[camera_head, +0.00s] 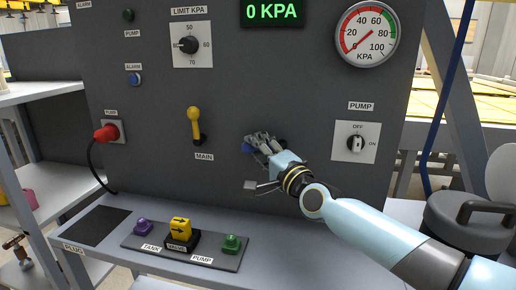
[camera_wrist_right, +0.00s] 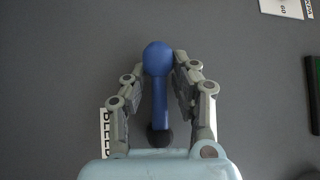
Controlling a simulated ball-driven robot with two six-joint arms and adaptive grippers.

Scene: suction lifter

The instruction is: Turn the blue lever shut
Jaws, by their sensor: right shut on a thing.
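The blue lever (camera_wrist_right: 160,92) stands out clearly in the right wrist view, with a round knob at the top of the picture and a dark pivot at its lower end. My right gripper (camera_wrist_right: 161,75) has a finger on each side of it and is shut on it. In the head view the right gripper (camera_head: 258,142) is at the dark panel, right of the yellow main lever (camera_head: 195,124). Only a small blue bit of the blue lever (camera_head: 247,148) shows there; the gripper hides the rest. My left gripper is not in view.
The panel carries a red plug (camera_head: 106,133), a limit dial (camera_head: 189,45), a pump switch (camera_head: 356,144), a pressure gauge (camera_head: 366,34) and a display (camera_head: 272,11) reading 0 KPA. Purple, yellow and green pieces stand on a plate (camera_head: 130,242) on the ledge below.

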